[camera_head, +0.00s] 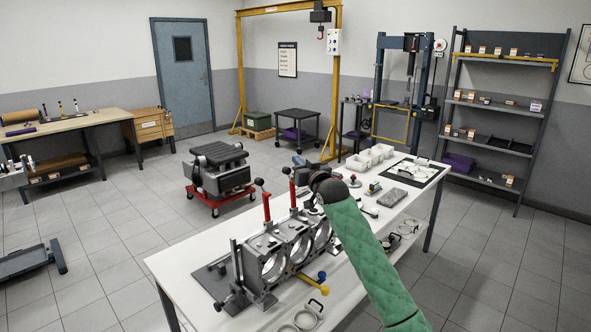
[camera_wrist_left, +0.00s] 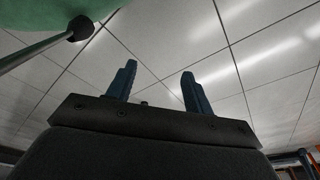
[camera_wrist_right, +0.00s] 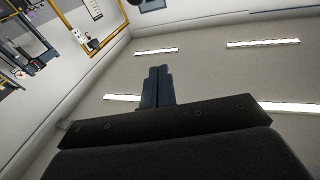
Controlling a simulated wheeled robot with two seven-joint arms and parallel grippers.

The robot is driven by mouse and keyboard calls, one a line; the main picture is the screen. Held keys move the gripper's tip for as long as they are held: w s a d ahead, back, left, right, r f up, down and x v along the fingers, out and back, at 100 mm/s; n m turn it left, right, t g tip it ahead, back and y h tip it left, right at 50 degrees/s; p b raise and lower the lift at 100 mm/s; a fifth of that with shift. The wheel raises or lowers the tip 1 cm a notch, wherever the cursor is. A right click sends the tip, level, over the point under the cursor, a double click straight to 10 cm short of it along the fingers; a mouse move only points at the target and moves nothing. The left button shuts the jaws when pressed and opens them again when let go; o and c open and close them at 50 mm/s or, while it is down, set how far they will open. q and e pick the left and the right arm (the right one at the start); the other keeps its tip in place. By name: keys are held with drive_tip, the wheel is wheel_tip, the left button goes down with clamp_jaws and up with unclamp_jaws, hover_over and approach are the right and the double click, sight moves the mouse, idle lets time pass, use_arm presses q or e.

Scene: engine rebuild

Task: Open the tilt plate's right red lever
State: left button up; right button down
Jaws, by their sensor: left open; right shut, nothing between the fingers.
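The tilt plate fixture (camera_head: 262,268) stands on the white workbench and holds a grey part with large round bores. Its left red lever (camera_head: 267,207) is upright with a black knob. Its right red lever (camera_head: 292,192) is also upright, with its black knob (camera_head: 286,170) beside my right gripper in the picture. My right gripper (camera_head: 298,161) is just behind and right of that knob; I cannot tell if they touch. In the right wrist view its blue fingers (camera_wrist_right: 158,86) are together and empty. My left gripper (camera_wrist_left: 156,82) is open and empty in the left wrist view, outside the head view.
White bins (camera_head: 370,158), a grey block (camera_head: 405,200) and a black mat (camera_head: 424,170) lie farther along the workbench (camera_head: 185,262). Metal rings (camera_head: 303,318) lie at the front. An engine on a red dolly (camera_head: 220,203) stands behind.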

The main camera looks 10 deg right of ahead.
use_arm(q)
drive_tip(key=r, duration=0.1)
drive_tip(key=w+d+r+b, duration=0.1)
drive_tip(key=w+r, duration=0.1)
drive_tip(key=shift+d+r, duration=0.25)
drive_tip(key=shift+r, duration=0.15)
use_arm(e)
drive_tip(key=s, duration=0.1)
drive_tip(key=s+r, duration=0.1)
drive_tip(key=s+d+r, duration=0.1)
drive_tip(key=shift+s+r, duration=0.25)
drive_tip(key=shift+s, duration=0.1)
drive_tip(key=shift+f, duration=0.1)
